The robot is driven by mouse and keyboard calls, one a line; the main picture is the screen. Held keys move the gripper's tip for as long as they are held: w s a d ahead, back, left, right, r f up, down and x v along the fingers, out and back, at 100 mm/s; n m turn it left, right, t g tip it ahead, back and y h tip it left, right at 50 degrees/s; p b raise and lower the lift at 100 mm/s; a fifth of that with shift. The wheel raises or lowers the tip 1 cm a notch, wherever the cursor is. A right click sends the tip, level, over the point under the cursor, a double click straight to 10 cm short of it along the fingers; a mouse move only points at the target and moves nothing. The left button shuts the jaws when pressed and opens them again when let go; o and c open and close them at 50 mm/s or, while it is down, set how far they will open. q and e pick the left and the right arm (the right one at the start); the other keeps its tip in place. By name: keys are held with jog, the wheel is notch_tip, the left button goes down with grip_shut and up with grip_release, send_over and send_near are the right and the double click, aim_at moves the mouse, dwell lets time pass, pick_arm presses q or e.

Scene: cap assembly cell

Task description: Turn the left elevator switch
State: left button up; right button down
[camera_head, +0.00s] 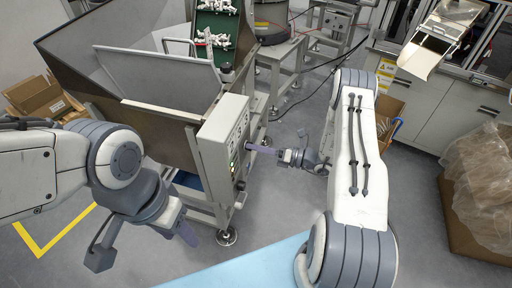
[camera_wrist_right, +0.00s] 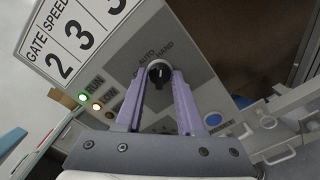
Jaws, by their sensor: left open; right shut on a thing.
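A grey control box (camera_head: 214,146) is on the side of the steel hopper in the head view. In the right wrist view, its panel (camera_wrist_right: 215,62) carries a black rotary switch (camera_wrist_right: 159,74) marked AUTO and HAND. My right gripper (camera_wrist_right: 160,78) has its two purple fingers closed on the switch knob, one on each side. In the head view, the right gripper (camera_head: 250,148) reaches the box face from the right. My left gripper (camera_head: 188,234) is open and empty, low in front of the hopper, away from the box. Which marking the knob points to is unclear.
The steel hopper (camera_head: 150,85) stands behind the box. A light blue surface (camera_head: 245,270) lies in front; open floor is between.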

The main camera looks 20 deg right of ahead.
jog(key=c, duration=0.5)
grip_release()
jog(key=b+v, duration=0.1)
jog(key=v, duration=0.9)
jog(key=shift+s+d+b, duration=0.2)
jog(key=shift+b, duration=0.2)
